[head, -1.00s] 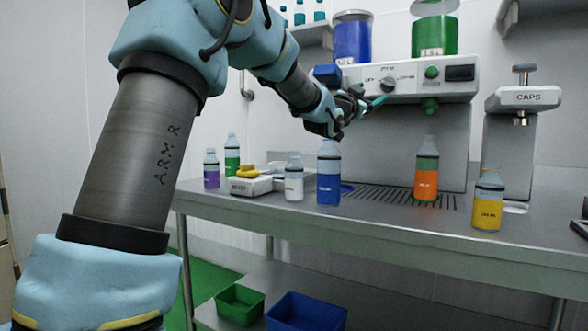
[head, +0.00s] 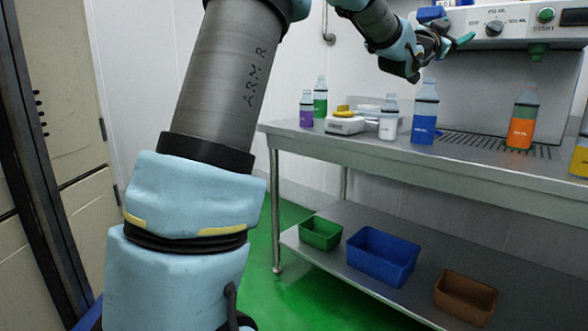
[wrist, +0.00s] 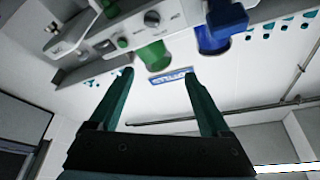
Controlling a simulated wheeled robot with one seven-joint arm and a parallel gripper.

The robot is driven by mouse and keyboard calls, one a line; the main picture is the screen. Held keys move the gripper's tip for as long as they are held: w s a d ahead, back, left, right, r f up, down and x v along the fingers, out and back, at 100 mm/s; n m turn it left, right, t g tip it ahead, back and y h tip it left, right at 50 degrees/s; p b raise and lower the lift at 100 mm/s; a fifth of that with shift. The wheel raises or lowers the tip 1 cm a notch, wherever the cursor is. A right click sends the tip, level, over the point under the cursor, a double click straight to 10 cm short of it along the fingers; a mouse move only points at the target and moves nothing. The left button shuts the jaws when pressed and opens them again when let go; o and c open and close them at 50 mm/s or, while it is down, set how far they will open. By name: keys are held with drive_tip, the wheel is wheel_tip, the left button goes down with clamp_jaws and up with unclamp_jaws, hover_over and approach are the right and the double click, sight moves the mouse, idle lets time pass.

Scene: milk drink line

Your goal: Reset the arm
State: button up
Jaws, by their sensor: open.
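My gripper (head: 464,42) is raised above the steel table, in front of the filling machine (head: 510,28). In the wrist view its two green fingers (wrist: 158,85) are spread apart with nothing between them. The wrist view looks up at the machine's panel, with a green and a blue part and a wall sign beyond the fingers. My arm runs from the lower left up and over to the top right in the head view.
On the table (head: 330,140) stand a purple bottle (head: 306,112), a green bottle (head: 320,98), a white bottle (head: 388,120), a blue bottle (head: 425,118), an orange bottle (head: 521,125) and a scale (head: 345,125). Green (head: 320,232), blue (head: 382,258) and brown bins (head: 465,298) sit on the lower shelf.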

drive_tip(key=a+f+n+g+y, duration=0.3)
drive_tip(key=a+f+n+y, duration=0.8)
drive_tip(key=a+f, duration=1.7)
drive_tip(key=s+a+f+n+g+y, duration=0.2)
drive_tip(key=s+a+f+g+y, duration=0.15)
drive_tip(key=s+a+f, duration=0.6)
drive_tip(key=s+a+f+n+g+y, duration=0.3)
drive_tip(key=s+a+f+g, duration=0.3)
drive_tip(key=s, duration=0.6)
wheel_tip(320, 180, up, 20)
drive_tip(key=s+a+t+p, duration=0.1)
drive_tip(key=p, duration=2)
drive_tip(key=shift+s+a, duration=0.25)
drive_tip(key=shift+a, duration=0.05)
